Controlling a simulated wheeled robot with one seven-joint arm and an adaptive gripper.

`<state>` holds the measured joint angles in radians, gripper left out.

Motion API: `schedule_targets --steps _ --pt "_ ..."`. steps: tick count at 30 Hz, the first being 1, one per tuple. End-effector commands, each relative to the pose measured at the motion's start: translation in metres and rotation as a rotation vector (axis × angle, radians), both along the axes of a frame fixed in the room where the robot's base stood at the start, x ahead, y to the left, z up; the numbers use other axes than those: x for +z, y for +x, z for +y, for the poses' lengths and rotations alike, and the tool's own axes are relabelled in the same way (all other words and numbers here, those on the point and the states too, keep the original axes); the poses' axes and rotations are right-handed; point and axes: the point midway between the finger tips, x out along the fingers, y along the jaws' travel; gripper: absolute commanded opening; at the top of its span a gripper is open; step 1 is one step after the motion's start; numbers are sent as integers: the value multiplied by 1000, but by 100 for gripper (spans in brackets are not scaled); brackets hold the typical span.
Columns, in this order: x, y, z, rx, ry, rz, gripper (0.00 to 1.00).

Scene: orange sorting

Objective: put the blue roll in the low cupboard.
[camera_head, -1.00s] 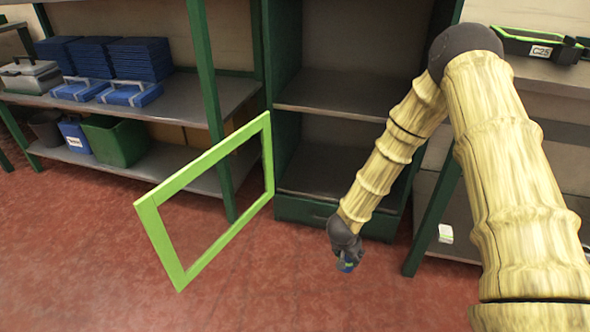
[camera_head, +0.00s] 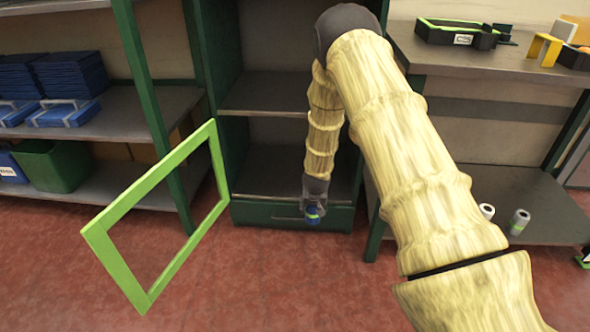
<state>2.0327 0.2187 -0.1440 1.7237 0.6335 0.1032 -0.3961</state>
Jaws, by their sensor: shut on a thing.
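The blue roll (camera_head: 312,216) is small and dark blue, held at the end of my arm. My gripper (camera_head: 313,206) is shut on it, in front of the low cupboard's opening, over its bottom edge. The low cupboard (camera_head: 262,182) is dark green with a grey floor and a shelf above. Its green-framed door (camera_head: 160,220) stands wide open to the left. My arm hides the right part of the cupboard's inside. I cannot tell the exact depth between the roll and the cupboard front.
A shelf (camera_head: 90,190) at left holds blue trays (camera_head: 70,75) and a green bin (camera_head: 52,165). At right a workbench (camera_head: 480,72) has a black tray (camera_head: 457,34) on top and two rolls (camera_head: 519,222) on its lower shelf. The red floor in front is clear.

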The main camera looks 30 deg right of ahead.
Motion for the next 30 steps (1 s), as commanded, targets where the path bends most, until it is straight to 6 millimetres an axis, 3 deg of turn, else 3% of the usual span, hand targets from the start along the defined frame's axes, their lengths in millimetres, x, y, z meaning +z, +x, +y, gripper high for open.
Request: schedule_targets --steps 6,14,30 --pt "19 18 -46 94 1 -4 26" --pt "26 27 -70 146 0 -1 26" --pt "13 118 -115 148 -3 -2 26"
